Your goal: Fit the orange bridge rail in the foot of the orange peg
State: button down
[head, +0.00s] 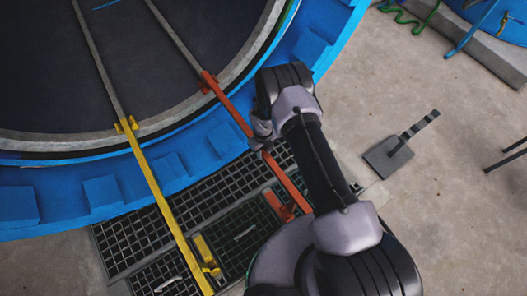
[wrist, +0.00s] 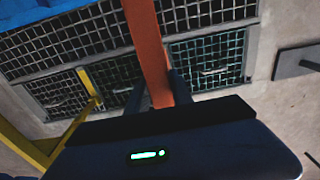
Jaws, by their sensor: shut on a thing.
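The orange bridge rail (head: 232,112) is a long straight bar running from the blue rim of the round opening down over the floor grating. It also shows in the wrist view (wrist: 149,45), running up from between the fingers. My gripper (head: 262,147) is shut on the rail at mid-length; its fingers (wrist: 158,98) show on either side. The rail's upper end is by an orange bracket (head: 207,82) at the rim; whether they touch is unclear. A short orange piece, likely the peg (head: 278,206), stands at the grating beside the lower rail. My arm partly hides that end.
A yellow rail (head: 160,195) runs parallel on the left, with a yellow piece (head: 205,252) near its lower end. It also shows in the wrist view (wrist: 25,145). A grey plate with a striped handle (head: 390,156) lies on the floor at right. Open concrete surrounds it.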

jog(key=shift+f, duration=1.1)
jog(key=shift+r, duration=0.1)
dwell(0.5)
jog(key=shift+r+p, duration=1)
jog(key=shift+r, duration=0.35)
jog(key=shift+f+b, duration=0.3)
jog(key=shift+b, duration=0.35)
jog(key=shift+r, duration=0.1)
jog(key=shift+b, duration=0.4)
jog(key=shift+f, duration=1.2)
dwell(0.9)
jog(key=shift+r, duration=0.1)
dwell(0.3)
